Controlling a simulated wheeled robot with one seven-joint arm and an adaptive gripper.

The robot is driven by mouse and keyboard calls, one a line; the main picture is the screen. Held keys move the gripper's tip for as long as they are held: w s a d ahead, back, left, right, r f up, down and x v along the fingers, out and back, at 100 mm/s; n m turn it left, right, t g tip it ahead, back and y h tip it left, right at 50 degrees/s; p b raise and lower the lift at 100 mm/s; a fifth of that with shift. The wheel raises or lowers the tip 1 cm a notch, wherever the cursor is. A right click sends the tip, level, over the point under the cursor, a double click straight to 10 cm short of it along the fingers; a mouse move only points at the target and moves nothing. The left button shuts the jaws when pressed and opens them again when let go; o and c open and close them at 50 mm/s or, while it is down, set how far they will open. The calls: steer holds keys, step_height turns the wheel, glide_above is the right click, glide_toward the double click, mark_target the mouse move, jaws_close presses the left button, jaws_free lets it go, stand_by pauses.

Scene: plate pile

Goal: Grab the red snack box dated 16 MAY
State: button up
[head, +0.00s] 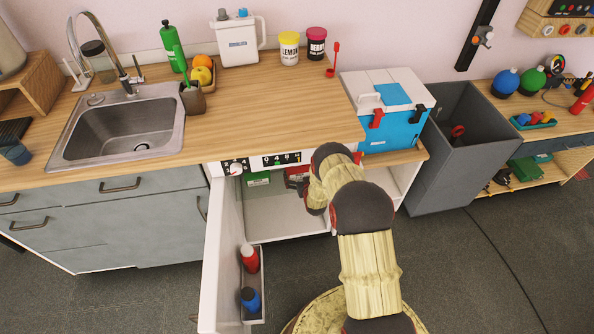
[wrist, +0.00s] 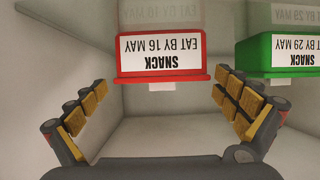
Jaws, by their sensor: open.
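The red snack box (wrist: 160,67) is in the wrist view, inside a white cabinet, with a white label reading upside down "SNACK EAT BY 16 MAY". My gripper (wrist: 157,96) is open and empty, its padded fingers on either side of and below the red box in the picture. No contact with the box shows. A green box (wrist: 283,66) labelled "EAT BY 29 MAY" is to the right. In the head view the red box (head: 297,172) is partly hidden by my arm, and the green box (head: 258,179) is to its left.
The white cabinet door (head: 222,250) stands open, with a red bottle (head: 249,258) and a blue bottle (head: 250,299) in its rack. The wooden counter (head: 270,120) is above. A blue and white cooler (head: 392,120) and a grey bin (head: 455,150) stand to the right.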

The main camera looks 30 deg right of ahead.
mark_target(298, 168)
steer(key=b+x, duration=0.3)
steer(key=x, duration=0.3)
steer(key=shift+a, duration=0.1)
steer(key=shift+c, duration=1.2)
steer(key=c, duration=0.7)
steer(key=shift+c, duration=0.2)
